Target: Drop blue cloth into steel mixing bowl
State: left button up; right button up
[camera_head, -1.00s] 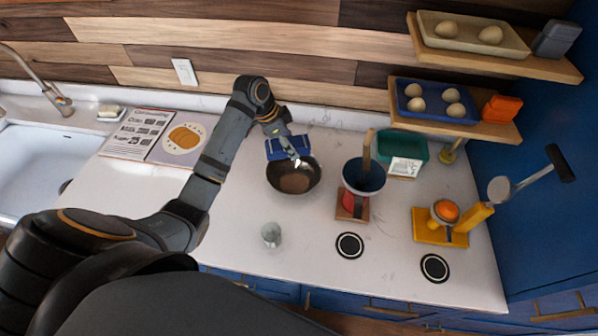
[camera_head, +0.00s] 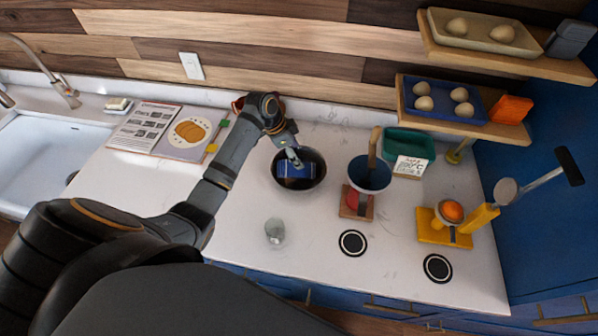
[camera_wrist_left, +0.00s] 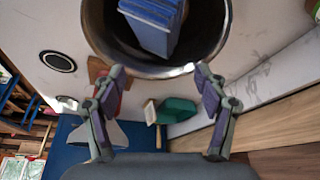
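The blue cloth (camera_head: 297,171) lies folded inside the steel mixing bowl (camera_head: 317,183), which looks dark inside. In the left wrist view the cloth (camera_wrist_left: 154,26) stands as a folded block within the bowl's walls, and the bowl's bright rim (camera_wrist_left: 226,22) curves around it. My left gripper (camera_head: 293,156) is over the bowl's back edge. In its wrist view the two fingers (camera_wrist_left: 160,70) are wide apart with nothing between them, close to the rim. My right gripper is not in view.
A blue-lined pot (camera_head: 382,180) with a wooden handle stands right of the bowl. A teal container (camera_head: 412,139) is behind it, and a yellow stand (camera_head: 436,237) is farther right. A glass (camera_head: 275,232) stands in front. The counter left of the glass is clear.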

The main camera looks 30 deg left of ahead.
pick_arm(q)
jog(key=v, duration=1.2)
jog(key=shift+s, duration=0.1)
dwell(0.4)
